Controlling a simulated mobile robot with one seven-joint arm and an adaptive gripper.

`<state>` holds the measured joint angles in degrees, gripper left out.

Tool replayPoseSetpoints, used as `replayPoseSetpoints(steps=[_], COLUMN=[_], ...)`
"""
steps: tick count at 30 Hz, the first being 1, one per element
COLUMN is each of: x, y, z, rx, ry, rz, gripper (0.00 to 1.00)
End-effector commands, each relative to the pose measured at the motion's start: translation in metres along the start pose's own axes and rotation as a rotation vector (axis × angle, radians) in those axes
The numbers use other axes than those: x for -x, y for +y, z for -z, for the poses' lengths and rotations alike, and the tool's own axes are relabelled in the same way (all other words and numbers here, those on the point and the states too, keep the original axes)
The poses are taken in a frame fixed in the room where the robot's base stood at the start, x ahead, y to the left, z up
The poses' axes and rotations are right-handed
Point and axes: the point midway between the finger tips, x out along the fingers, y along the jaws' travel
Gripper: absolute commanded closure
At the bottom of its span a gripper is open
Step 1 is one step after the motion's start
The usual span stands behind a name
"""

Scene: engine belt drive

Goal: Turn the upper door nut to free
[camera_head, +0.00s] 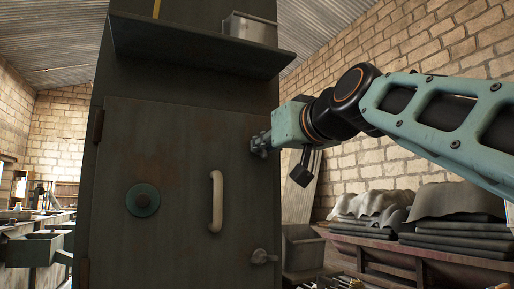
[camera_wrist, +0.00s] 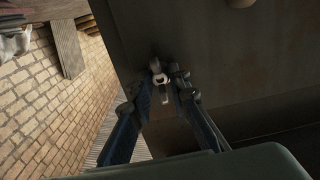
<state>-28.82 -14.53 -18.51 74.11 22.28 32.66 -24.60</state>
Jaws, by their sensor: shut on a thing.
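The grey-green cabinet door (camera_head: 165,225) is closed, with a pale vertical handle (camera_head: 216,202) and a round teal disc (camera_head: 142,200). My gripper (camera_head: 257,145) is at the door's upper right edge and covers the upper door nut there in the head view. In the wrist view, the upper nut (camera_wrist: 160,78) shows as a small light metal piece between the fingertips of my gripper (camera_wrist: 163,84), which are shut on it. The lower door nut (camera_head: 262,257), a grey winged piece, sits at the lower right edge of the door.
A shelf (camera_head: 195,45) juts out above the door and carries a metal box (camera_head: 250,28). A rack (camera_head: 420,245) with stacked sheets and covered goods stands at the right by the brick wall. A workbench (camera_head: 35,245) is at the left.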

Motion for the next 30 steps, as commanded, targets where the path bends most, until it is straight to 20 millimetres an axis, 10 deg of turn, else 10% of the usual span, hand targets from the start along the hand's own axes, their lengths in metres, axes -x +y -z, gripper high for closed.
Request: replayPoseSetpoints(steps=[6,19,30], x=[0.000,0.010,0.079], y=[0.000,0.001,0.001], z=[0.000,0.001,0.001], rx=[0.000,-0.001,-0.002], ry=[-0.001,0.001,0.004], rz=[0.000,-0.001,-0.001], gripper=[0.66,0.65,0.65])
